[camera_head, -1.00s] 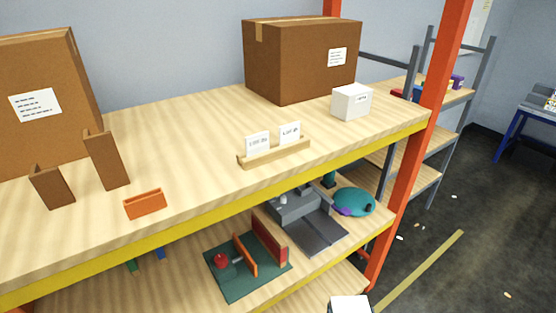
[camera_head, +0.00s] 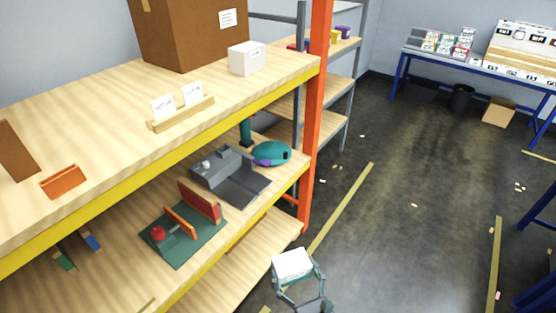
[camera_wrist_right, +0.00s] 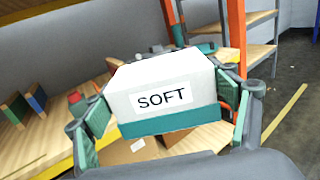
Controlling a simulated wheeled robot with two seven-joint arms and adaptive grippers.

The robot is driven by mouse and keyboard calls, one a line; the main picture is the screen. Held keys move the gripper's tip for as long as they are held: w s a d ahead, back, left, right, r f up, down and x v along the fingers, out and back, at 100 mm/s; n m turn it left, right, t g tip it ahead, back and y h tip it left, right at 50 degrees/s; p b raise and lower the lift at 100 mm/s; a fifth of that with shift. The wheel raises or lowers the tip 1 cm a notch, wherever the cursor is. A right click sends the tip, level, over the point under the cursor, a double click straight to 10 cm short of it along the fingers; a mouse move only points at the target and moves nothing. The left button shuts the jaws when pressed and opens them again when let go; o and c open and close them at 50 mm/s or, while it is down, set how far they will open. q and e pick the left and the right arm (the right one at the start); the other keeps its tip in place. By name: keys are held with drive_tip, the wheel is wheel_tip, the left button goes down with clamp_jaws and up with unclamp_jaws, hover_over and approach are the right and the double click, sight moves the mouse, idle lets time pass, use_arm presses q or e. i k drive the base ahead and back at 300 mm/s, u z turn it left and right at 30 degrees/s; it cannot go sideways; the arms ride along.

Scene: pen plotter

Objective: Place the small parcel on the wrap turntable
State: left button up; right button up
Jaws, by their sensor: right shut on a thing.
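My right gripper (camera_head: 297,272) is shut on a white box with a teal lower band and a label reading "SOFT", which I take as the small parcel (camera_head: 292,262). In the right wrist view the parcel (camera_wrist_right: 163,85) sits between the two green-padded fingers. It is held in the air in front of the shelf rack, over the floor side. A round teal thing (camera_head: 276,153) with a purple part and a teal post behind it stands on the middle shelf; it may be the wrap turntable. My left gripper is not in view.
The orange rack post (camera_head: 317,110) stands right of the round teal thing. A grey machine (camera_head: 228,170) and a green base plate (camera_head: 180,245) share its shelf. The yellow top-shelf edge (camera_head: 190,147) lies above. A white box (camera_head: 247,58) sits on the top shelf. Floor to the right is open.

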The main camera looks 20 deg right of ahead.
sight(270, 151)
drive_tip(key=z, duration=1.3)
drive_tip(key=i, duration=2)
drive_tip(key=u, duration=1.25)
drive_tip(key=i, duration=0.55)
drive_tip(key=u, duration=0.55)
